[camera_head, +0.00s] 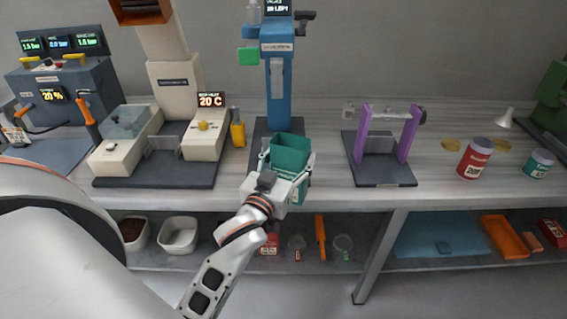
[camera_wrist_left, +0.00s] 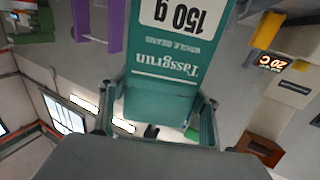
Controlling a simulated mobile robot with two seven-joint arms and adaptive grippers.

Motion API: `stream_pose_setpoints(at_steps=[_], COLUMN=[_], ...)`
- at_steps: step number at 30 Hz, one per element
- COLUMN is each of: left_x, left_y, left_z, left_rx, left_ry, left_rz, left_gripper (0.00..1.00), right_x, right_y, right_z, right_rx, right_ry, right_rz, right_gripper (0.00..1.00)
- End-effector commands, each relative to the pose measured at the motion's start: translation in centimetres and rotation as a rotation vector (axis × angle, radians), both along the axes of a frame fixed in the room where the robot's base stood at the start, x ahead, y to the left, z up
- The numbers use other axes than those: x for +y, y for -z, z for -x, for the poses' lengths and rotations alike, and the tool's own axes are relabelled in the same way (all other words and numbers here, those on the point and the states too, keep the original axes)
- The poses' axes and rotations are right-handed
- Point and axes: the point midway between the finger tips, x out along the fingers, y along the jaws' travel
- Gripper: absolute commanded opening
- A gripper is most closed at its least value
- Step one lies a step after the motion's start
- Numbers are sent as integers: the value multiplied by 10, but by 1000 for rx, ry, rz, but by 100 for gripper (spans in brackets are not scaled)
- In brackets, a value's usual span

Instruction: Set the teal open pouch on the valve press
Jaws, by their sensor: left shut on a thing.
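The teal open pouch (camera_head: 290,148) is upright with its open top upward, at the front edge of the bench. My left gripper (camera_head: 287,166) is shut on it, one finger on each side. In the left wrist view the pouch (camera_wrist_left: 165,95) appears upside down, with a white "150 g" label and the words "Tassgrun" and "whole beans". The valve press (camera_head: 281,88) is the blue column with a small display behind the pouch. The pouch hides part of its dark base plate (camera_head: 262,133); I cannot tell whether the pouch touches the plate. My right gripper is not in view.
A cream machine reading 20 C (camera_head: 207,130) and an orange-yellow bottle (camera_head: 238,131) stand left of the press. A purple-posted stand (camera_head: 408,135) is on the right, with a red can (camera_head: 475,158) and a teal can (camera_head: 539,163) beyond. A lower shelf (camera_head: 385,262) holds bins and tools.

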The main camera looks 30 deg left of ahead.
Motion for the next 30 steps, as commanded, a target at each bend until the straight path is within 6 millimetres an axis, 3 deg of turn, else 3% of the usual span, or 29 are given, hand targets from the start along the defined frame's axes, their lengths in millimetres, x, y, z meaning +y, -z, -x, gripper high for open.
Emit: stream_pose_setpoints(at_steps=[1, 6, 15, 22, 30], left_x=[11, 50, 108, 126, 128], left_y=[-4, -25, -67, -83, -44], left_z=[-18, -65, -122, -137, -138], left_rx=[-8, -5, 0, 3, 6], left_ry=[-34, -150, -324, -380, -384], left_rz=[3, 3, 2, 0, -2], left_gripper=[50, 50, 50, 50, 50], right_x=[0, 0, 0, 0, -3], right_y=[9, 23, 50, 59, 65], right_z=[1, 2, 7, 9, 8], right_rx=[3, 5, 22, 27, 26], right_ry=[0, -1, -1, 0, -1], right_rz=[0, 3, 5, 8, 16], right_gripper=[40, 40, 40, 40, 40])
